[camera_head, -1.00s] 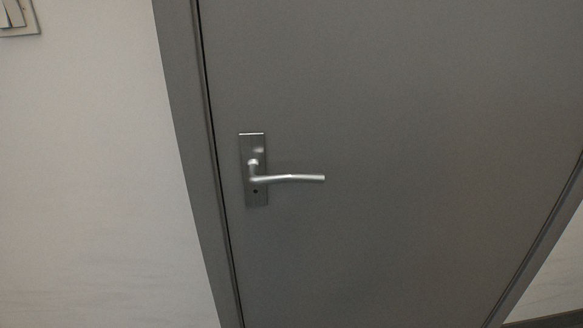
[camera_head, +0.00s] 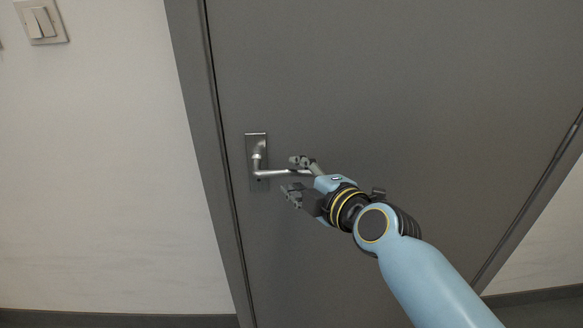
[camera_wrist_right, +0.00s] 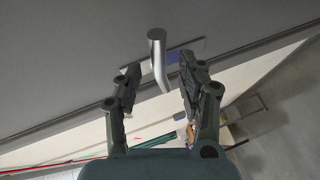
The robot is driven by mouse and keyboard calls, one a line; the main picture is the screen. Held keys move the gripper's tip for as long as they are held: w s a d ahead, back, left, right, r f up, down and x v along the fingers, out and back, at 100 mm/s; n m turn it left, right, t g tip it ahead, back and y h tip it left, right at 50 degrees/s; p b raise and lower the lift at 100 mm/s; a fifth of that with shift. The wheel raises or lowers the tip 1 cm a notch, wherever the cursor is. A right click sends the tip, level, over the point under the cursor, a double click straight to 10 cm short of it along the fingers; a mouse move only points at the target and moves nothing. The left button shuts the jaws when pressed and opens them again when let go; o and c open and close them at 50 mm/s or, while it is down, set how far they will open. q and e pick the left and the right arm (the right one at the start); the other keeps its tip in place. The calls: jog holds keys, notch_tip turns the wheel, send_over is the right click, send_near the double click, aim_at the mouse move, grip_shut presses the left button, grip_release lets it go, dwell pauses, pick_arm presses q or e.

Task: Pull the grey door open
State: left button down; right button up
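The grey door (camera_head: 400,90) looks shut in its grey frame in the head view. Its silver lever handle (camera_head: 275,172) sits on a rectangular plate (camera_head: 256,142) near the door's left edge and points right. My right gripper (camera_head: 292,177) is open at the free end of the lever, with one finger above it and one below. In the right wrist view the handle (camera_wrist_right: 158,62) stands between the two spread fingers of the gripper (camera_wrist_right: 157,82), with gaps on both sides. My left gripper is not in view.
A light switch (camera_head: 42,22) is on the white wall (camera_head: 100,150) left of the door frame (camera_head: 200,120). A dark skirting board (camera_head: 120,320) runs along the wall's foot. The door face around the handle is clear.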

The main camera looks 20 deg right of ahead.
jog(key=shift+x, duration=1.25)
grip_shut()
